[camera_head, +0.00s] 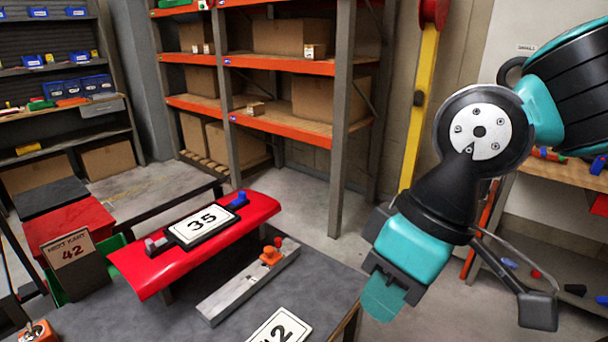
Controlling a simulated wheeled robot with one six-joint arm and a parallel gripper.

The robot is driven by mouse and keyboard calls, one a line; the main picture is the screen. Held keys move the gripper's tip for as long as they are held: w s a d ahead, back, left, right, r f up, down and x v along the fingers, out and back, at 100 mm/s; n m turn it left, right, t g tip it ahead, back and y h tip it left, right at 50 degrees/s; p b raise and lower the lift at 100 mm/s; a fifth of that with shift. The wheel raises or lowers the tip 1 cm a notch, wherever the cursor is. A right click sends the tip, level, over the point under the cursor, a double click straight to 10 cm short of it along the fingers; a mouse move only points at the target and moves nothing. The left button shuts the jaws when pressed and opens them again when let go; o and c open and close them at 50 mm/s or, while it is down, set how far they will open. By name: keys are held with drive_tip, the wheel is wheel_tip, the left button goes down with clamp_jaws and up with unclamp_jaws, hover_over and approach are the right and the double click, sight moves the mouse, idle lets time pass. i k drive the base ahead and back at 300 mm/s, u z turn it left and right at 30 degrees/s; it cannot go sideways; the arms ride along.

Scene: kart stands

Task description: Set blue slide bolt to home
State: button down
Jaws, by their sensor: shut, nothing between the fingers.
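A small blue slide bolt (239,199) sits at the plate's far right end on the panel. A grey bolt-like piece (158,246) sits at the plate's near left end. My gripper (383,300) is on the right side of the view, pointing down, shut and empty. It is well to the right of the blue bolt and apart from the panel. The home mark of the bolt cannot be made out.
A long grey bar fixture (235,290) with an orange part (271,256) lies between the panel and my gripper. Another number plate (280,328) lies at the table's front. A red box (70,235) with a NEXT KART 42 sign stands left. Orange shelving (275,65) stands behind.

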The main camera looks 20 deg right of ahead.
sight(242, 195)
drive_tip(key=z, duration=0.25)
drive_tip(key=i, duration=1.1)
drive_tip(key=u, duration=0.35)
